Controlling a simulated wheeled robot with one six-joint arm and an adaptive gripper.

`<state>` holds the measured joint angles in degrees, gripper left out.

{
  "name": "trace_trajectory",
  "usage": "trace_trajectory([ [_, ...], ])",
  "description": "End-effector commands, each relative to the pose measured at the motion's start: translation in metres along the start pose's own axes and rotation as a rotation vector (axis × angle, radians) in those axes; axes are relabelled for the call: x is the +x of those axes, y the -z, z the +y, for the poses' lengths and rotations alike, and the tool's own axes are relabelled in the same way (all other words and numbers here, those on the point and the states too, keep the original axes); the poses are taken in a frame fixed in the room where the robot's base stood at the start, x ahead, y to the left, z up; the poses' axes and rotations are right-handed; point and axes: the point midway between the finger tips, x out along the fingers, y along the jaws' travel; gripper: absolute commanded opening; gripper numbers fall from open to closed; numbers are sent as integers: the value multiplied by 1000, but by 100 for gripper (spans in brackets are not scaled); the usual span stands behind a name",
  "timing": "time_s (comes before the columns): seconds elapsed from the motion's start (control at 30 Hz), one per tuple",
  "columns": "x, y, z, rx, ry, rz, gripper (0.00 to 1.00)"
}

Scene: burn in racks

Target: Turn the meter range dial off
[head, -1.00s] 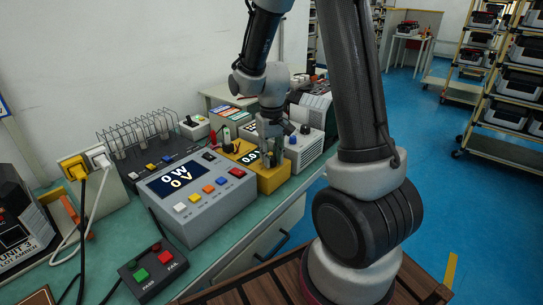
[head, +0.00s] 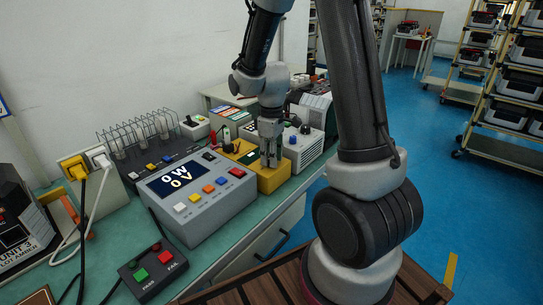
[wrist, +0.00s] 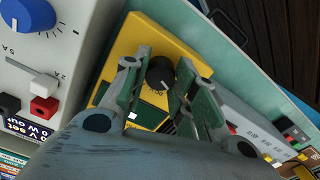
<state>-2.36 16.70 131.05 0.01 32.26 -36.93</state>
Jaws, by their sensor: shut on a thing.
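The yellow meter (head: 270,184) stands on the bench between the grey power unit and a white box. Its dark round range dial (wrist: 160,74) shows in the wrist view, with a pale pointer mark. My gripper (head: 270,162) reaches down over the meter, and its two fingers are shut on the dial, one on each side. The dial is hidden behind the fingers in the head view. The meter's display (head: 250,157) looks dark green with no digits that I can make out; part of it is covered in the wrist view.
The grey unit (head: 196,201) with a lit display and coloured buttons stands left of the meter. A white box with a blue knob (wrist: 35,12) is close by. A pass/fail button box (head: 153,271) lies in front. Red and black leads stand behind the meter.

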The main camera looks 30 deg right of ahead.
Motion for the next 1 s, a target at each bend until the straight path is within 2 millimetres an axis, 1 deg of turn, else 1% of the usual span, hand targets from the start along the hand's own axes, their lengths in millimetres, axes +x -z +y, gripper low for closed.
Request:
trace_trajectory([
  [0.3,0,0,0,-98,0,0,4],
  [0.77,0,0,0,-113,-1,0,4],
  [0.8,0,0,0,-113,-1,0,31],
  [0.87,0,0,0,-113,-1,0,42],
  [0.9,0,0,0,-113,-1,0,49],
  [1.0,0,0,0,-112,-1,0,50],
])
